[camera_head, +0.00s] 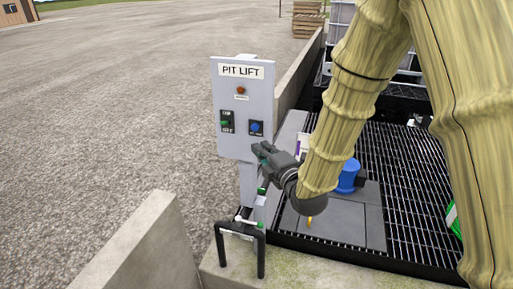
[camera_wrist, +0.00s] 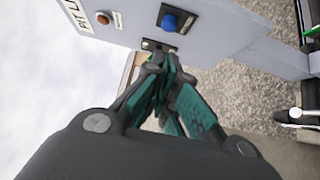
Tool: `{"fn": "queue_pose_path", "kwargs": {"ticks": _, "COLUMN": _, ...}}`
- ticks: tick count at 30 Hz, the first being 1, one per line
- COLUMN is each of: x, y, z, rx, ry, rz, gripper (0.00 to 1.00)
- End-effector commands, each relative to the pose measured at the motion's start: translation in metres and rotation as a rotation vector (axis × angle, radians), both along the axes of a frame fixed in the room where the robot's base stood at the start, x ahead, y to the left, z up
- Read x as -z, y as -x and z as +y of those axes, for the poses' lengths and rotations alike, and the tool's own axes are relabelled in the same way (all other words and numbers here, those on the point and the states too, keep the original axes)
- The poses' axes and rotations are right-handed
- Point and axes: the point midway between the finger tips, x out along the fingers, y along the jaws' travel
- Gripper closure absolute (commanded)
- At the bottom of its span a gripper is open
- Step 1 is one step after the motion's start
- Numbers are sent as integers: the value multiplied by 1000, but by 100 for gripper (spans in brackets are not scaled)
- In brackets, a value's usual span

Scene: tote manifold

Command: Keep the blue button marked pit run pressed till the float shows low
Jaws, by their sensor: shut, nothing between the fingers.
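The blue button (camera_head: 255,127) sits on a dark plate at the lower right of the grey PIT LIFT panel (camera_head: 241,80). It also shows in the wrist view (camera_wrist: 171,22), standing out from the panel. My gripper (camera_head: 259,149) is shut and empty, just below and in front of the button. The label is too small to read. I cannot make out a float level reading.
An orange lamp (camera_head: 240,90) and a selector switch with a green part (camera_head: 227,122) share the panel. A black hoop guard (camera_head: 240,240) stands below it. A blue motor-like part (camera_head: 348,176) is on the grating to the right. Low concrete walls (camera_head: 150,250) flank the front.

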Motion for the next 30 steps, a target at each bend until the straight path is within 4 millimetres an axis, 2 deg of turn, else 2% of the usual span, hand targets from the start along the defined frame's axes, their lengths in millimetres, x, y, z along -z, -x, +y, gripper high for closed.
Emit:
{"fn": "queue_pose_path", "kwargs": {"ticks": 7, "x": 1, "y": 17, "z": -9, "rx": 0, "ry": 0, "rz": 2, "gripper": 100}}
{"fn": "queue_pose_path", "kwargs": {"ticks": 25, "x": 1, "y": 19, "z": -10, "rx": -1, "ry": -1, "rz": 3, "gripper": 100}}
{"fn": "queue_pose_path", "kwargs": {"ticks": 28, "x": 11, "y": 20, "z": -13, "rx": 7, "ry": -14, "rz": 34, "gripper": 100}}
{"fn": "queue_pose_path", "kwargs": {"ticks": 30, "x": 29, "y": 22, "z": -18, "rx": 21, "ry": -41, "rz": 90, "gripper": 100}}
